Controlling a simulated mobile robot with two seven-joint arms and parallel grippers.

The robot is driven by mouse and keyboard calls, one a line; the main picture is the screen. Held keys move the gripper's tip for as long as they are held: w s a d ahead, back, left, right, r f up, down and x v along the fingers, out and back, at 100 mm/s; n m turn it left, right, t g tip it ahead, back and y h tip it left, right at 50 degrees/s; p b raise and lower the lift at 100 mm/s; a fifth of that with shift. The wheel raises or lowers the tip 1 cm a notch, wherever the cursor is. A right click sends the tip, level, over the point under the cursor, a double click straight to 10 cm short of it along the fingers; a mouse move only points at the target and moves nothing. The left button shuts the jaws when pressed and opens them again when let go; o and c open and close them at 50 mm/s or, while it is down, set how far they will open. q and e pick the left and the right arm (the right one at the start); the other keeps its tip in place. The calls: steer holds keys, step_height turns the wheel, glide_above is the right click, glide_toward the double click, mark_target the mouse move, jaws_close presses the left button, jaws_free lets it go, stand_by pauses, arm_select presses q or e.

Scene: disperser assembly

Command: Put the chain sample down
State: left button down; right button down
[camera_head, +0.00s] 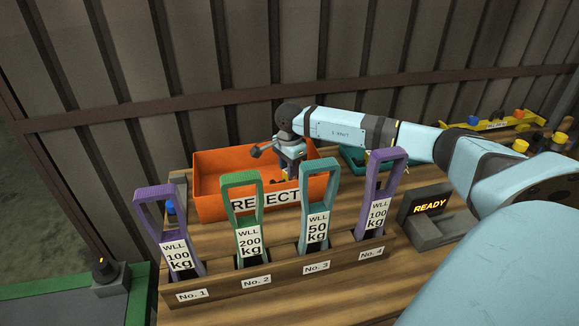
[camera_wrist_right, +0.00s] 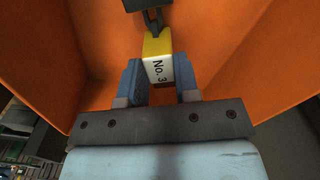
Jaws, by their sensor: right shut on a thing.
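The chain sample (camera_wrist_right: 157,68) shows in the right wrist view as a yellow block marked "No. 3", with dark chain links beyond it. My right gripper (camera_wrist_right: 159,80) is shut on the yellow block, one blue finger at each side. Orange walls of the REJECT bin (camera_wrist_right: 225,45) surround the sample in that view. In the head view my right gripper (camera_head: 291,165) points down at the orange REJECT bin (camera_head: 222,165), over its opening. The bin's front and the slings hide its floor, so I cannot tell whether the sample touches it. My left gripper is out of view.
A wooden rack with slings tagged No. 1 (camera_head: 178,258), No. 2 (camera_head: 250,245), No. 3 (camera_head: 317,230) and No. 4 (camera_head: 377,215) stands in front of the bin. A READY display (camera_head: 429,205) sits at right. A teal tray (camera_head: 355,158) lies behind the rack.

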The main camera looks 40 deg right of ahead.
steer(key=c, duration=0.8)
jaws_free()
steer(key=shift+f, duration=0.1)
steer(key=shift+c, duration=0.2)
steer(key=shift+r, duration=0.65)
step_height(320, 180, up, 11)
